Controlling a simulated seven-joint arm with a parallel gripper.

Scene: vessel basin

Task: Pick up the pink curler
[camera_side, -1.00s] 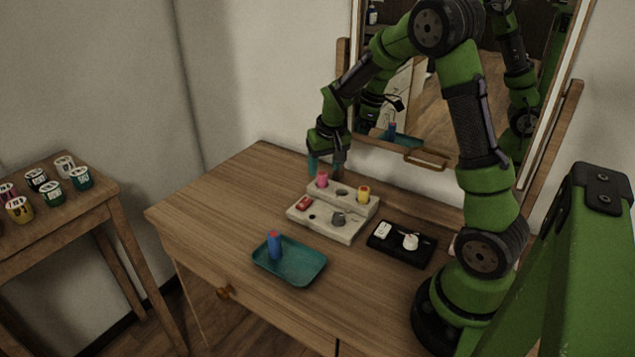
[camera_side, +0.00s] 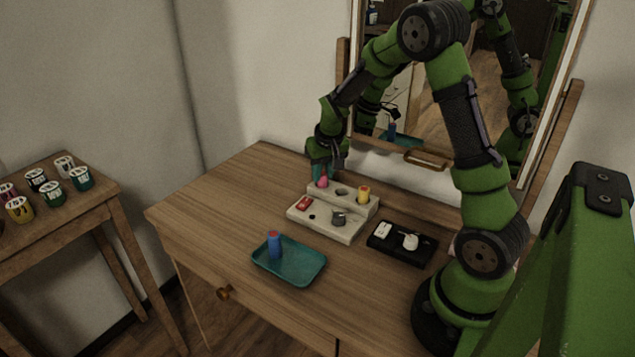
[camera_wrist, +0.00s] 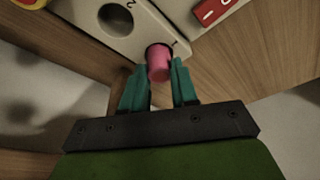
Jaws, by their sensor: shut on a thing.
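The pink curler (camera_side: 322,183) stands in the back-left hole of the pale stepped holder (camera_side: 325,228). In the wrist view the pink curler (camera_wrist: 159,64) sits in the hole marked 1, between the teal fingertips. My gripper (camera_side: 323,172) is lowered over it from above, and it shows large in the wrist view (camera_wrist: 160,80). The fingers are shut on the curler, one on each side. The curler's lower part is hidden in the holder.
A yellow curler (camera_side: 363,195) stands at the holder's back right. A teal tray (camera_side: 308,275) holds a blue curler (camera_side: 274,245). A black tray (camera_side: 418,256) with white items lies right. A mirror (camera_side: 440,110) rises behind. The left tabletop is clear.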

